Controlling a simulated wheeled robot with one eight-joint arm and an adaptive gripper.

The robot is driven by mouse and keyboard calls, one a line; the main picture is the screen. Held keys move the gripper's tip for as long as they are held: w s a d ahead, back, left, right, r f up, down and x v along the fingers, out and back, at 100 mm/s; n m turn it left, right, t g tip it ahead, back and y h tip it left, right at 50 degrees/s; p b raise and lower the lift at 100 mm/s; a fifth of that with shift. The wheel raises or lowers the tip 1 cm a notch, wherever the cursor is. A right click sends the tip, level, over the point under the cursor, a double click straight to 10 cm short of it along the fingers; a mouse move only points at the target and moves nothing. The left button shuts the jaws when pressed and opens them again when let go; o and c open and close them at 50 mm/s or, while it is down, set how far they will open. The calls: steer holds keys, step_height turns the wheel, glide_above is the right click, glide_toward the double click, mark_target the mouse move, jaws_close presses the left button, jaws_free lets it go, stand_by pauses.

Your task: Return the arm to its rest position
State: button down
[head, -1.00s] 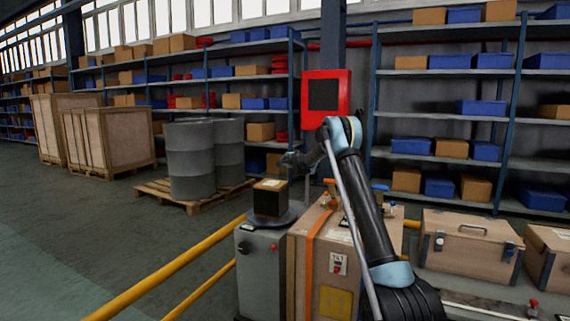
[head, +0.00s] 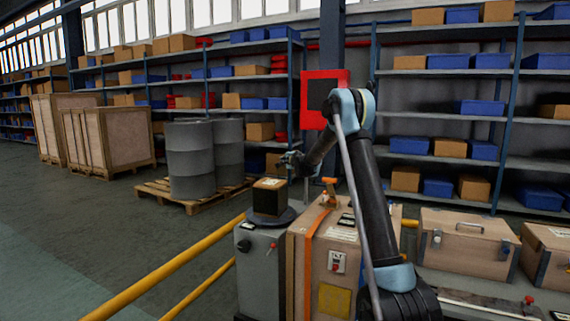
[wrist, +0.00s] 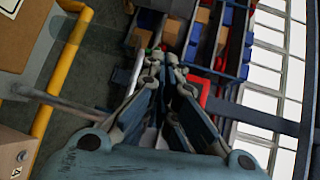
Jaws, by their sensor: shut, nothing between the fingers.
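My arm (head: 372,215) rises from the lower right of the head view, bends at a light blue elbow and reaches left. My gripper (head: 285,160) is at its far end, small and dark, above and slightly behind a dark box with a tan top (head: 269,197). A gap shows between the gripper and that box. In the wrist view my gripper (wrist: 165,58) has its fingers drawn together at the tips, with nothing held between them. The wrist camera looks sideways past the fingers toward the shelves.
The box stands on a grey cabinet (head: 258,265) beside a wooden case with an orange strap (head: 335,255). A yellow rail (head: 170,275) runs at the left. Wooden chests (head: 465,245) stand at the right. A red-framed panel (head: 310,100) is behind the arm. Open floor lies left.

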steer(key=shift+s, duration=0.25)
steer(key=shift+d+r, duration=0.1)
steer(key=s+d+r+n+g+h, duration=0.1)
steer(key=s+d+n+g, duration=0.15)
steer(key=s+d, duration=0.65)
steer(key=s+d+n+g+h, duration=0.1)
steer(key=s+d+n+g, duration=0.15)
steer(key=s, duration=1.15)
steer(key=s+d+r+n+g+h, duration=0.1)
steer(key=s+d+n, duration=0.2)
steer(key=s+d, duration=0.65)
steer(key=s+d+f+n+g+h, duration=0.1)
steer(key=s+f, duration=0.5)
steer(key=s, duration=0.8)
steer(key=s+d+f+n+g+h, duration=0.1)
steer(key=s+d+f, duration=0.5)
steer(key=s, duration=0.9)
steer(key=s+d+f+n+g+h, duration=0.1)
steer(key=s+d+f+n+g, duration=0.2)
steer(key=s+f, duration=0.4)
steer(key=s+g, duration=0.1)
steer(key=s, duration=0.6)
steer(key=shift+s+d+f+n+g, duration=0.15)
steer(key=shift+d+n+g, duration=0.15)
